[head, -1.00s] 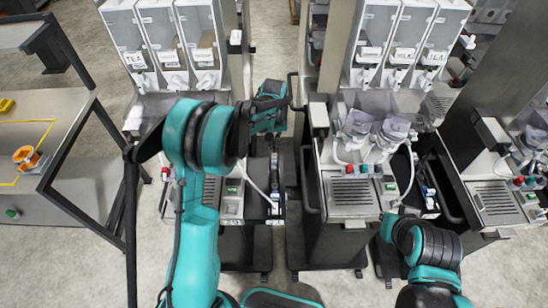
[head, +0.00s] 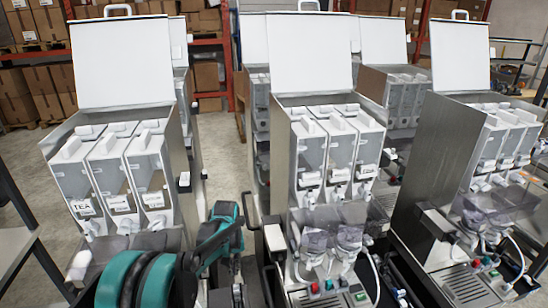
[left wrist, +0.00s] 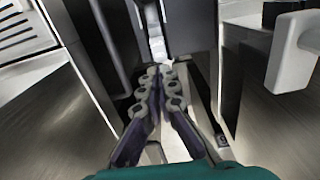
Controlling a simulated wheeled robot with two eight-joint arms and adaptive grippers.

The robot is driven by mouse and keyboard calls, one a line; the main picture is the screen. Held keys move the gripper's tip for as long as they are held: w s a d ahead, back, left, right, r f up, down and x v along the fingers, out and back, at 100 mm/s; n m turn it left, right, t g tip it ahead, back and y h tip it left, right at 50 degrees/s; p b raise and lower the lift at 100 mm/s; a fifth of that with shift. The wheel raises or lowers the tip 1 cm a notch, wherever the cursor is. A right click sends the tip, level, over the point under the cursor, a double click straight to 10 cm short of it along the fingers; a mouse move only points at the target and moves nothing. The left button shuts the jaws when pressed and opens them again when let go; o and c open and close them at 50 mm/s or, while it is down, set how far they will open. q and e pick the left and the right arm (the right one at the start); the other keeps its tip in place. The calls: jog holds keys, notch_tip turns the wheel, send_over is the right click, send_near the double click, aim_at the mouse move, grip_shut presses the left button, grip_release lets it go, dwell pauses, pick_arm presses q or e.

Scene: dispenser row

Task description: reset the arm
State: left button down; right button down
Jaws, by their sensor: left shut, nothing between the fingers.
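My left gripper (head: 236,266) hangs pointing down at the end of my teal and black arm, low in the head view, in the gap between the left and middle dispensers. In the left wrist view its two grey-padded fingers (left wrist: 156,84) are together with nothing held between them. Dark metal side panels stand on both sides of the fingers there. My right gripper is not in view in the head view.
The left dispenser (head: 110,190) has a TEA label and a raised lid. The middle dispenser (head: 325,160) and right dispenser (head: 490,160) also have raised lids. A pale handle-like part (left wrist: 293,52) is near the wrist camera. Boxes on shelves (head: 28,75) stand behind.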

pick_arm(q)
jog(key=s+r+m+t+b, duration=0.25)
jog(key=s+r+b, duration=0.35)
jog(key=s, duration=0.6)
jog(key=s+f+t+b, duration=0.2)
jog(key=s+f+b, duration=0.1)
jog(key=s, duration=0.4)
jog(key=s+f+t+b, duration=0.2)
jog(key=s+b, duration=0.1)
jog(key=s, duration=0.3)
jog(key=shift+s+f+m, duration=0.35)
jog(key=shift+f, duration=0.05)
jog(key=shift+a+t, duration=0.1)
jog(key=shift+t, duration=0.15)
jog(key=w+r+n+g+p, duration=0.1)
jog(key=w+r+g+p, duration=0.1)
jog(key=w, duration=1)
jog(key=w+d+r+n+g+p, duration=0.1)
jog(key=w+r+p, duration=0.4)
jog(key=w, duration=0.7)
jog(key=shift+n+g+p, duration=0.6)
jog(key=shift+g+p, duration=0.3)
jog(key=shift+g, duration=0.3)
